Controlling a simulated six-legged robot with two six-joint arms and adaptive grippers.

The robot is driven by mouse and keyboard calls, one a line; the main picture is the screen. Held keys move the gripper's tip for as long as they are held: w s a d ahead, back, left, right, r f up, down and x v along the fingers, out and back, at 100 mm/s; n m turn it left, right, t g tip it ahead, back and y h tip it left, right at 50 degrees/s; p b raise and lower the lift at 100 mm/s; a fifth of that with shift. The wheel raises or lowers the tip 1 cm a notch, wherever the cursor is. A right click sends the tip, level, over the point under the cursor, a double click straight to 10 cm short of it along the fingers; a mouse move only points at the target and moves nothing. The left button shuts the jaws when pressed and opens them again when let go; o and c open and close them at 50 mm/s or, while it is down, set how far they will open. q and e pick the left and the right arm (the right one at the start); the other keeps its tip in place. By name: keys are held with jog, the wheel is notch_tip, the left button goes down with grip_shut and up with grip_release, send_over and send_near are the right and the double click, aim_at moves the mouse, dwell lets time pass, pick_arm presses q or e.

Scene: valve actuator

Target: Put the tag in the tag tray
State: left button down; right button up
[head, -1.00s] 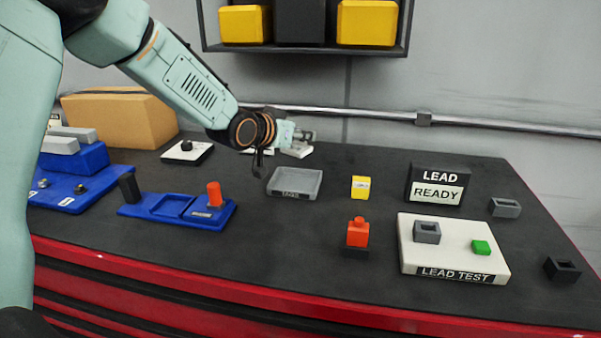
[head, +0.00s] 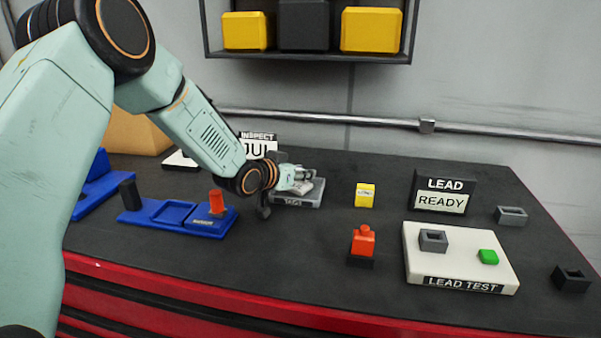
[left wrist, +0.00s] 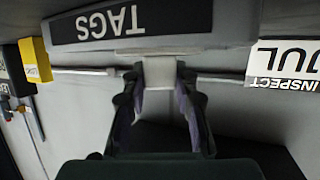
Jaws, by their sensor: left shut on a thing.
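The grey tag tray (head: 297,203), marked TAGS on its front, stands near the back middle of the bench. Its label also fills the upper part of the left wrist view (left wrist: 132,22). My left gripper (head: 304,182) is at the tray and hides much of its inside. In the left wrist view its fingers (left wrist: 158,88) are shut on a pale tag (left wrist: 159,70), of which a short white part shows between the tips. I cannot tell whether the tag touches the tray floor. My right gripper is not in view.
A JUL inspection sign (head: 259,147) stands behind my left gripper. A yellow block (head: 365,195) is right of the tray, and a red-orange piece (head: 363,240) is in front. A blue fixture (head: 170,214) lies left. The LEAD TEST board (head: 462,272) is at right.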

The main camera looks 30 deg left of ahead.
pick_arm(q)
jog(key=shift+s+d, duration=0.2)
jog(key=shift+w+f, duration=0.1)
jog(key=shift+f, duration=0.25)
jog(key=c, duration=1)
grip_release()
jog(key=shift+f, duration=0.1)
jog(key=shift+c, duration=0.2)
